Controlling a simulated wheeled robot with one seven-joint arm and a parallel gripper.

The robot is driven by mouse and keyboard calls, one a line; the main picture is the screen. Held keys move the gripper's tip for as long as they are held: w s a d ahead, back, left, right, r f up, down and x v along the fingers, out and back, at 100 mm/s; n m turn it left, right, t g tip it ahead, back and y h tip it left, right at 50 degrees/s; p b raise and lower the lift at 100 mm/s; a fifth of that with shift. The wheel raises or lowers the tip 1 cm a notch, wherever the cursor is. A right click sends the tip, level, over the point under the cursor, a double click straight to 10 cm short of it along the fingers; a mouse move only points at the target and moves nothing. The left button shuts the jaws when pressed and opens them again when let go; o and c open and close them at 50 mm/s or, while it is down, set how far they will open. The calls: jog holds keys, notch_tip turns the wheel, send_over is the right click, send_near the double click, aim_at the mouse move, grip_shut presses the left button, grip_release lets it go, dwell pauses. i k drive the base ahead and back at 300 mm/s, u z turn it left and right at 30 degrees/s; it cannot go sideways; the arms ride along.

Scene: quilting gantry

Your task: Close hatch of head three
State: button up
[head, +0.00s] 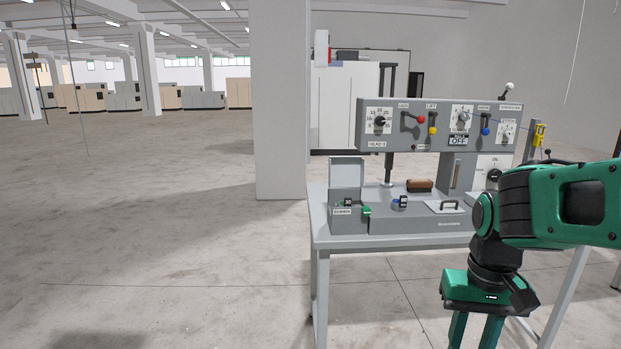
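The grey sewing head labelled "HEAD 3" (377,143) stands on a grey table. At the left end of its bed is a small box (347,199) with a label on its front that is too small to read surely. A flat grey hatch panel (347,172) stands upright at the back of this box, so the hatch looks open. A green piece (366,210) shows at the box's right side. My gripper (474,333) points down at the bottom edge, in front and right of the bed, well away from the hatch. Its fingers are apart; their tips are cut off.
On the bed are a brown block (419,185), a small blue-and-black part (401,201) and a plate with a handle (443,206). The upper panel carries a red lever (421,119) and dials. A pillar (280,100) stands behind. The floor left is clear.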

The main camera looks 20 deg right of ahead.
aim_at(343, 172)
jog(key=u, duration=0.8)
jog(key=i, duration=5.1)
jog(key=z, duration=3.1)
